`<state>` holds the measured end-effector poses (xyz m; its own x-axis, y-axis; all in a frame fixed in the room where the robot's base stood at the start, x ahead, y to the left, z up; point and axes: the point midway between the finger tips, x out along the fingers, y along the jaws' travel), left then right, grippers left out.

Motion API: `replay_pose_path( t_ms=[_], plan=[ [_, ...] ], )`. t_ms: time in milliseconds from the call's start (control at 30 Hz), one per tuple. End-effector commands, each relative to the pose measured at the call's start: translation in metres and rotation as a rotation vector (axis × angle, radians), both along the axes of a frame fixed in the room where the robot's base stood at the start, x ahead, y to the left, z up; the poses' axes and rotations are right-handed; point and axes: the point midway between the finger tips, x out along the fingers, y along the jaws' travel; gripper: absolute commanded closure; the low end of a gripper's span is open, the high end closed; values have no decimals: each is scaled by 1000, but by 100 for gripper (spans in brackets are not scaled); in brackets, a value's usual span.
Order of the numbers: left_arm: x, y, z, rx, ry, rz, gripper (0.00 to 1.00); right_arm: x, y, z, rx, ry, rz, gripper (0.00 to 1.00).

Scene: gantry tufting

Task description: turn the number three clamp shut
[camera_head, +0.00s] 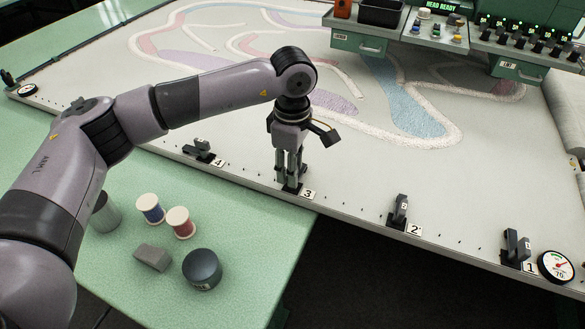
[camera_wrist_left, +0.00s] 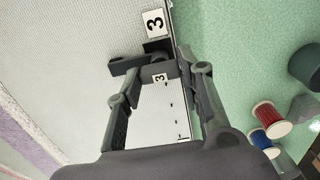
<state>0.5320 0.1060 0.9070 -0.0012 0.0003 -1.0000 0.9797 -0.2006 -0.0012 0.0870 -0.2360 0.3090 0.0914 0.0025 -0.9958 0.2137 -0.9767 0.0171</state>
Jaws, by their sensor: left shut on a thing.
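The number three clamp (camera_wrist_left: 158,70) is a dark clamp at the near edge of the white tufting frame, beside a plate marked 3 (camera_head: 308,194). My left gripper (camera_head: 290,182) points down over this clamp and hides most of it in the head view. Whether the lever is fully down cannot be told. My right gripper is not in view.
Clamp 4 (camera_head: 200,150) lies left along the edge; clamp 2 (camera_head: 400,209) and clamp 1 (camera_head: 515,246) stand to the right, with a gauge (camera_head: 556,266). Thread spools (camera_head: 181,222), a grey block (camera_head: 153,257) and a dark round tin (camera_head: 202,268) sit on the green table.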

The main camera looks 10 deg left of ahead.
Motion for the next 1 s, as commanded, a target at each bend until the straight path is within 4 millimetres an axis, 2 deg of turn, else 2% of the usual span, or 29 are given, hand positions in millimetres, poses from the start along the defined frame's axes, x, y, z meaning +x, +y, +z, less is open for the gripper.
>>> replay_pose_path(
  t_ms=[367, 400, 700, 1000],
  plan=[
    [1, 0, 2, -1, -4, -8, 93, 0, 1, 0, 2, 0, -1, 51],
    [1, 0, 2, -1, -4, -7, 65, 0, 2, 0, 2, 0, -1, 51],
    [0, 0, 1, 0, -2, -6, 45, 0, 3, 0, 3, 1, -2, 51],
    [0, 0, 1, 0, -1, -6, 45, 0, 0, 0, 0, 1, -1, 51]
  ],
)
